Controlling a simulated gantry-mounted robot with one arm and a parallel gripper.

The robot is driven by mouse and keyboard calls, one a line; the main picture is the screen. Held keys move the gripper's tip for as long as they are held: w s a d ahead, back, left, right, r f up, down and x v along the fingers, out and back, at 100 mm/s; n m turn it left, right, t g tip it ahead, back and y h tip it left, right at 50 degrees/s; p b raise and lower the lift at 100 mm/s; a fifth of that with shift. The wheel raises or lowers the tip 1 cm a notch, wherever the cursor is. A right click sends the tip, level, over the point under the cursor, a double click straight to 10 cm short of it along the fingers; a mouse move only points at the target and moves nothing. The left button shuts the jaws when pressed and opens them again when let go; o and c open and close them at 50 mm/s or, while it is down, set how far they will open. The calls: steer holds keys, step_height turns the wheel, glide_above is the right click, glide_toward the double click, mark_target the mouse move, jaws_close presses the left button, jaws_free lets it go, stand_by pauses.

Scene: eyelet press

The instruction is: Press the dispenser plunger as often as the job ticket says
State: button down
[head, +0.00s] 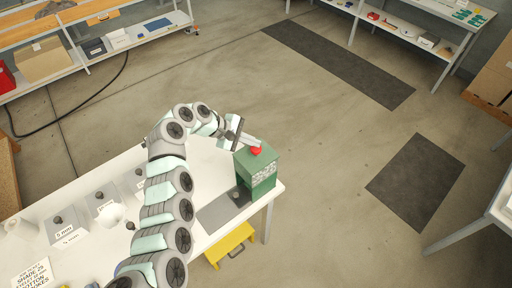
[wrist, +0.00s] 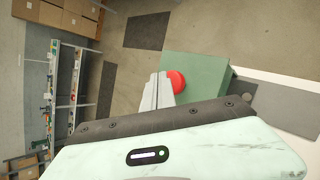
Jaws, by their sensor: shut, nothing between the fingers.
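The dispenser (head: 258,172) is a green box at the right end of the white table, with a speckled clear window on its front. Its red plunger (head: 256,152) sits on top and also shows in the wrist view (wrist: 177,82). My gripper (head: 259,142) is shut and empty, its fingertips right at the plunger. In the wrist view the pale fingers (wrist: 160,78) lie just left of the red cap. I cannot tell whether they touch it. No sheet in view can be read clearly as the job ticket.
The white table (head: 205,165) holds a grey mat (head: 222,210) before the dispenser, several bins with dark knobs, and a printed sheet (head: 35,276) at the lower left. A yellow bin (head: 230,246) stands below the table edge.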

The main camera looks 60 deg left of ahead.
mark_target(253, 149)
steer(key=shift+f, duration=1.3)
stand_by(1.2)
steer(key=shift+r, duration=0.1)
steer(key=shift+r+p, duration=1.4)
steer(key=shift+r, duration=0.15)
steer(key=shift+r+p, duration=2)
steer(key=shift+r, duration=0.5)
